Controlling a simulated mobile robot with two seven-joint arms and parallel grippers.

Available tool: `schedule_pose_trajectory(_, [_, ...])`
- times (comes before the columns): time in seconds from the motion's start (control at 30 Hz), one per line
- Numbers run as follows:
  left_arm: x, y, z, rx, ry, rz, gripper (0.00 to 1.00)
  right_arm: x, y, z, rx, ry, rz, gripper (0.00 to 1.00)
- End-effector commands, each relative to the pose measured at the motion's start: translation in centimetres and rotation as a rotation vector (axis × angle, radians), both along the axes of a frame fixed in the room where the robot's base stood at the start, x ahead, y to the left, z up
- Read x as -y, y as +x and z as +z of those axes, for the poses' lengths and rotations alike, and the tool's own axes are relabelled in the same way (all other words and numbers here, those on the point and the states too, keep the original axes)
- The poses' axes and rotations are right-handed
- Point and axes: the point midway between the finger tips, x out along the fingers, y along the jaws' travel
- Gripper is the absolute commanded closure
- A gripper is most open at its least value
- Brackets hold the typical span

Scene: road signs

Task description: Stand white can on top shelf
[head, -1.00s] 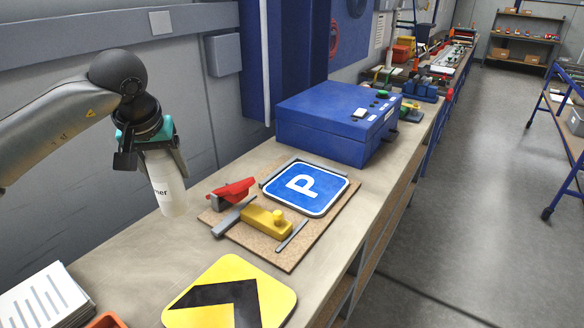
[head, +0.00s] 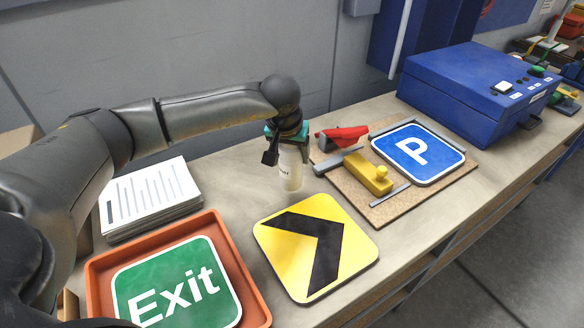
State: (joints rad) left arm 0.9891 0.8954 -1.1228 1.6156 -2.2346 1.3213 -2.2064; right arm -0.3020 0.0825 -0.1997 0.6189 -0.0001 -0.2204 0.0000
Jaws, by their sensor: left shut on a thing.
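My left gripper (head: 288,147) comes down from above and is shut on the can's upper part. I cannot tell for sure whether the can's base touches the bench or hangs just above it. The top shelf is not clearly in this view. My right gripper is not in view.
On the bench (head: 235,172) lie a yellow arrow sign (head: 268,241), a blue P sign (head: 440,165) on a clamp board (head: 398,208), an orange tray (head: 262,314) with a green Exit sign (head: 130,284), and a paper stack (head: 150,196). A blue box (head: 455,102) stands at right.

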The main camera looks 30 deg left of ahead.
Motion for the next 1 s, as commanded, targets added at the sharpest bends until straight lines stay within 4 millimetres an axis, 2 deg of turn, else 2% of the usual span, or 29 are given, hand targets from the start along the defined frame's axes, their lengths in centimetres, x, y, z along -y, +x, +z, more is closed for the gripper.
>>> schedule_pose_trajectory(0.17, [0.0, 0.1, -1.0, 0.003, -0.001, 0.001, 1.0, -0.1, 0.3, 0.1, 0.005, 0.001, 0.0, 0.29])
schedule_pose_trajectory(0.43, [0.0, 0.1, -4.6, 0.002, -0.001, 0.001, 1.0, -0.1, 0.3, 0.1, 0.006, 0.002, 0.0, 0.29])
schedule_pose_trajectory(0.8, [0.0, 0.1, -5.1, 0.004, 0.0, 0.001, 1.0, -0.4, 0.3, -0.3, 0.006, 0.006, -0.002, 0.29])
schedule_pose_trajectory(0.83, [0.0, 0.0, -5.2, 0.001, 0.0, 0.001, 0.31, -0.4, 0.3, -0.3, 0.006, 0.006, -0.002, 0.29])
schedule_pose_trajectory(1.0, [0.0, 0.0, -5.1, 0.001, 0.0, 0.001, 0.12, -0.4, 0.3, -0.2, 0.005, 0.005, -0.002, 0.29])
